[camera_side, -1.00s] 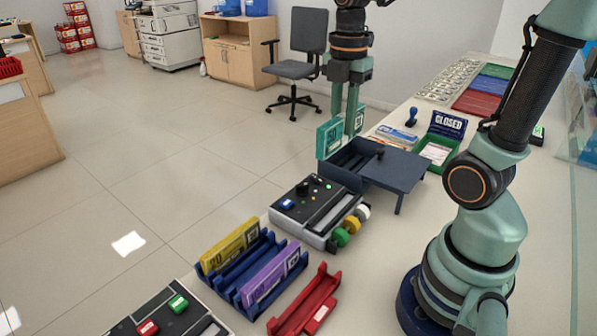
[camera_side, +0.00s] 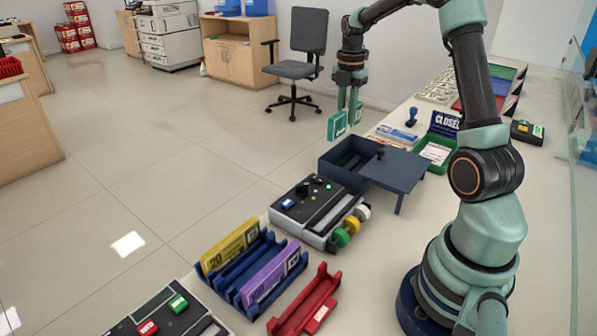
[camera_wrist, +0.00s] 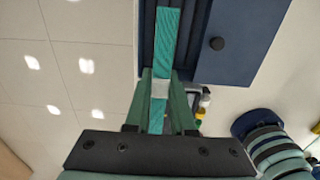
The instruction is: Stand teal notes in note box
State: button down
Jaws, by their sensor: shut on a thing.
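My gripper (camera_side: 348,103) is shut on a bundle of teal notes (camera_side: 338,127). It holds the notes up in the air, beyond and above the dark blue box (camera_side: 343,175), apart from it. In the wrist view, the teal notes (camera_wrist: 169,35) show edge-on with a pale band, between the fingers (camera_wrist: 161,88). The box's left part is open at the top. Its flat lid (camera_side: 397,172), with a black knob, covers the right side and juts out past it. The box also shows behind the notes in the wrist view (camera_wrist: 240,45).
A black and grey device (camera_side: 312,205) with coloured rolls stands nearer. A blue rack (camera_side: 225,283) holds yellow and purple notes. A red holder (camera_side: 304,305) is empty. A green tray (camera_side: 432,150) and a CLOSED sign (camera_side: 446,124) stand right of the box.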

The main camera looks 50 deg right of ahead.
jog(key=d+f, duration=0.2)
jog(key=shift+w+d, duration=0.1)
jog(key=shift+d, duration=0.25)
jog(key=shift+d+f, duration=0.3)
jog(key=shift+f, duration=2)
jog(key=shift+f, duration=0.1)
jog(key=shift+f, duration=3.5)
jog(key=c, duration=0.7)
grip_release()
